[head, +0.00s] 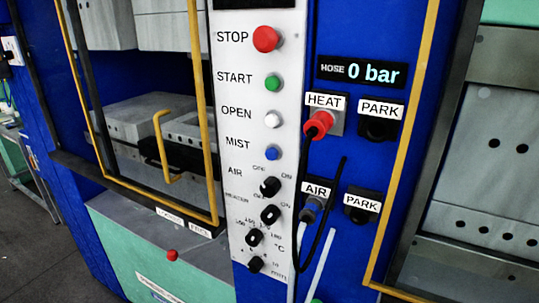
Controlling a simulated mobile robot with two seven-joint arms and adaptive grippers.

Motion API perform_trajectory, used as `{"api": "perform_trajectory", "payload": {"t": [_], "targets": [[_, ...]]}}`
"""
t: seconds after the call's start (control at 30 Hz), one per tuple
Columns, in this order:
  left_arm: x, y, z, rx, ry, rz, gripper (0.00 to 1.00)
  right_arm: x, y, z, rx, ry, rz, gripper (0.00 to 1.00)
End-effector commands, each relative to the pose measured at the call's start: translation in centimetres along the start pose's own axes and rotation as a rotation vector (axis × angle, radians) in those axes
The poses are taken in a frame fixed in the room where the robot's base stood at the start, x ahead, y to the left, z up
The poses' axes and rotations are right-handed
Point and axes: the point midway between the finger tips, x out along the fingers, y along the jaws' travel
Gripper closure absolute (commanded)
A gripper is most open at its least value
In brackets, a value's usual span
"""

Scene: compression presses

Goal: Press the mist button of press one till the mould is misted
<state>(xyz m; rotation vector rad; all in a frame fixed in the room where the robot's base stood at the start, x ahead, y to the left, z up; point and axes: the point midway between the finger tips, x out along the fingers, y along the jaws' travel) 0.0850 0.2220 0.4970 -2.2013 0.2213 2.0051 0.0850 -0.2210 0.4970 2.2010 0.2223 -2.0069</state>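The press's white control panel (258,150) stands upright in the middle of the head view. The mist button (273,153) is a small blue knob beside the MIST label, below the white OPEN button (272,118). Above are the green START button (272,83) and the red STOP button (266,39). The mould (165,125) appears as grey blocks behind the yellow-framed guard at left; whether it is misted I cannot tell. Neither of my grippers is in view, and nothing touches the mist button.
Black selector knobs (270,187) sit below the mist button. Right of the panel, a red plug (319,123) is in the HEAT socket and a hose is at AIR. The hose display (362,72) reads 0 bar. A yellow handle (166,145) shows at the guard.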

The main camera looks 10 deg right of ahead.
Motion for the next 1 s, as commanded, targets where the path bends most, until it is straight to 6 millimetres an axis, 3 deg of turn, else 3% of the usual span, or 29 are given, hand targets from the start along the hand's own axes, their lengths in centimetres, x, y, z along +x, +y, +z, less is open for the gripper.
{"api": "perform_trajectory", "payload": {"t": [0.03,0.1,1.0], "targets": [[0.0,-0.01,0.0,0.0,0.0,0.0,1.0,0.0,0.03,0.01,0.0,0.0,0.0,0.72],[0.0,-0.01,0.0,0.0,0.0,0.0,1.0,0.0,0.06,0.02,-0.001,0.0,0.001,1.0],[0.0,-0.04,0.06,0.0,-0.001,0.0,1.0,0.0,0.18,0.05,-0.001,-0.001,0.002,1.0]]}}
